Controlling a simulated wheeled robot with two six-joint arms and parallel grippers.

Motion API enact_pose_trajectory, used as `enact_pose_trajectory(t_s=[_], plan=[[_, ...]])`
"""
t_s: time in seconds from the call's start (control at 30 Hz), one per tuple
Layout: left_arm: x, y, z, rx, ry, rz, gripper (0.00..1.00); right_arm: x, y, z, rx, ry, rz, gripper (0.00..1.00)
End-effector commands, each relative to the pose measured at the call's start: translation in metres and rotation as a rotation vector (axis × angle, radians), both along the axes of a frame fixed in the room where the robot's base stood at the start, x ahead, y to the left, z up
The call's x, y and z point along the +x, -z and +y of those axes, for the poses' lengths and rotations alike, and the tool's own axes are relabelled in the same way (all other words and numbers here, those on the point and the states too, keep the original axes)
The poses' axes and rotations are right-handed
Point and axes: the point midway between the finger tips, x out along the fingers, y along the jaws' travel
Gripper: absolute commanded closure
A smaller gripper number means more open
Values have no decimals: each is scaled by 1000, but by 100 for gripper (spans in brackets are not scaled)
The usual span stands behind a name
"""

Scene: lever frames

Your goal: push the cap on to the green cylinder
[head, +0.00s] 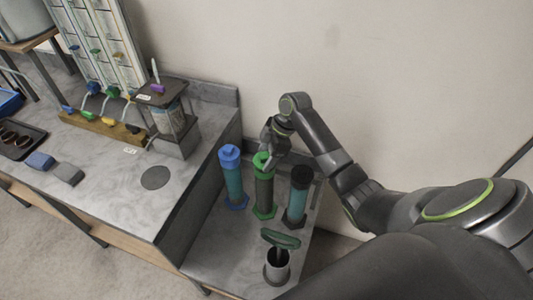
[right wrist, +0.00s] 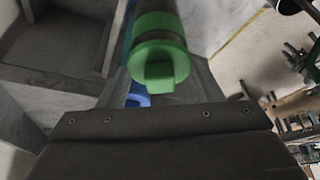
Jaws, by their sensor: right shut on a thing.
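The green cylinder (head: 264,192) stands upright between the blue and black-capped cylinders, with a dark body and green base. Its green cap (head: 262,160) is at its top; the cap also shows in the right wrist view (right wrist: 160,62) as a disc with a raised tab, in line with the cylinder. I cannot tell whether the cap is fully seated. My right gripper (head: 268,150) is at the cap, shut on it; its fingertips are hard to make out. My left gripper is not in view.
A blue cylinder (head: 231,178) stands close on the left, a black-capped cylinder (head: 298,196) on the right. A grey cup (head: 277,268) with a green-handled piece (head: 281,238) stands in front. The raised marble bench (head: 200,150) edges the left side.

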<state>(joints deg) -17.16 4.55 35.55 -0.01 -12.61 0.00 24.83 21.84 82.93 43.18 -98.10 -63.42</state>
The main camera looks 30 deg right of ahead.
Motion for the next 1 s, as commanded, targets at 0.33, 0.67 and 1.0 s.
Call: enact_pose_trajectory(t_s=[0.33,0.67,1.0], plan=[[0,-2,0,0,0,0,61,0,0,0,0,0,0,66],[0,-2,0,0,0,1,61,0,0,0,0,0,0,15],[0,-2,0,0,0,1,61,0,0,0,0,0,0,0]])
